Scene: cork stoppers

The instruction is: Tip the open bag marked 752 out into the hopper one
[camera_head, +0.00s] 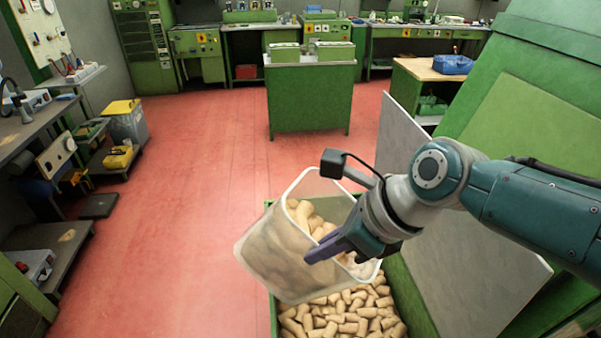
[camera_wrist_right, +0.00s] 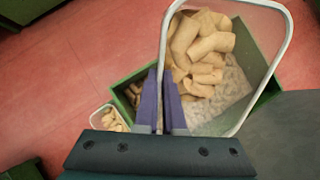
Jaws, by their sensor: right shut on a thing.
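A translucent, pale open bag (camera_head: 268,262) holds several tan corks and hangs tilted over the hopper. No number on it can be read. My right gripper (camera_head: 318,250) is shut on the bag's rim; the purple fingers (camera_wrist_right: 160,100) pinch the rim in the right wrist view. The bag's mouth (camera_wrist_right: 284,50) shows the corks inside. The green hopper (camera_head: 405,298) below is partly filled with corks; its green wall also shows in the right wrist view (camera_wrist_right: 122,92). The bag hides part of the hopper. My left gripper is not in view.
A grey panel (camera_head: 440,240) and a large green machine (camera_head: 530,110) stand right of the hopper. Another small container of corks (camera_wrist_right: 106,117) stands beside the hopper in the right wrist view. A green cabinet (camera_head: 310,98) stands behind.

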